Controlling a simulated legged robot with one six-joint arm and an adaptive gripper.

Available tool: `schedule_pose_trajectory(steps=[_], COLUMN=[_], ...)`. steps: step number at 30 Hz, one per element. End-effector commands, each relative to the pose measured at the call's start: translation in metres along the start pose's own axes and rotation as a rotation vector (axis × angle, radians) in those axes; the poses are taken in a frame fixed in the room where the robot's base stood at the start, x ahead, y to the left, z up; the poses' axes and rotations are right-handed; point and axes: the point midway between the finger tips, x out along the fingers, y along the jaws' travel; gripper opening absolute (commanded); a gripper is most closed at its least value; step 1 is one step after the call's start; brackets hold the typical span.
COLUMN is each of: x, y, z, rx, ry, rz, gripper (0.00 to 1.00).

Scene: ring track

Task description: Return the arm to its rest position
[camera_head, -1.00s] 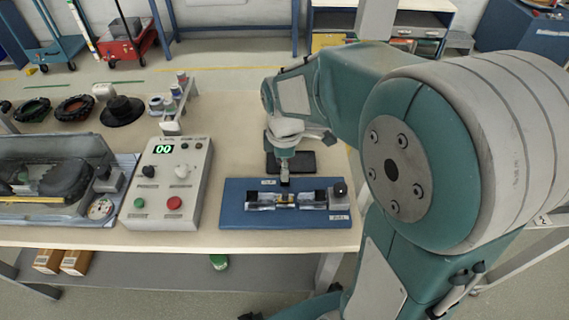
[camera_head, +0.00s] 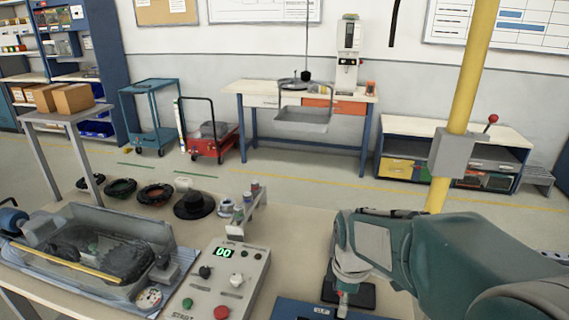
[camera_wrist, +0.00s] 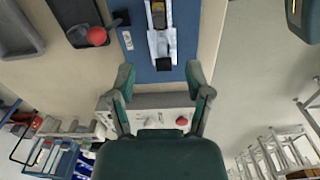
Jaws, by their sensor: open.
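My arm enters the head view from the lower right and reaches left over the workbench (camera_head: 290,218), its wrist pointing down. My gripper (camera_wrist: 160,76) shows in the wrist view with its two fingers spread apart and nothing between them. The blue board (camera_wrist: 137,68) with a clear and metal fixture (camera_wrist: 163,45) lies beyond the fingertips. In the head view only the far edge of the blue board (camera_head: 290,310) shows at the bottom, and the fingers are not clearly visible there.
A control box (camera_head: 232,262) with a green "00" display stands left of my wrist. A clear tray (camera_head: 140,232) lies farther left. Black round parts (camera_head: 194,205) sit along the far bench edge. A yellow post (camera_head: 470,75) rises behind my arm. Open floor lies beyond the bench.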

Motion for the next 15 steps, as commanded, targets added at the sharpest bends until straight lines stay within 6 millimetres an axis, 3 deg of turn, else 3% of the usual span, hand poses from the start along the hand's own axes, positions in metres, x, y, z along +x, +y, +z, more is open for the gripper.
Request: schedule_pose_trajectory(steps=[6, 15], x=[-0.034, -0.07], y=[-0.022, -0.057], z=[0.009, 0.023], rx=[0.228, 0.564], ry=[0.046, 0.141], rz=[0.086, 0.183], gripper=[0.65, 0.65])
